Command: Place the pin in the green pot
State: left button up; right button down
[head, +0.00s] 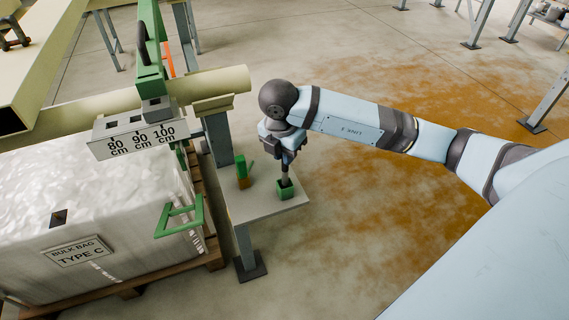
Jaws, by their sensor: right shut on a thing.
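The green pot (286,192) is a small square cup near the right edge of a small grey table. My right gripper (286,167) points down right above it and is shut on the pin (286,180), a short dark grey piece. The pin's lower end is at the pot's mouth. I cannot tell how deep it reaches, and my fingers hide its upper part. My left gripper is not in view.
A small green and brown block with a green lever (242,172) stands on the table (262,207) to the left.

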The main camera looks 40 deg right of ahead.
aim_at(284, 184)
notch_tip(284, 184, down, 4)
jog(key=shift+f, duration=0.1)
jog(key=shift+f, duration=0.1)
jog(key=c, duration=1.1)
grip_release()
jog(key=shift+o, duration=0.2)
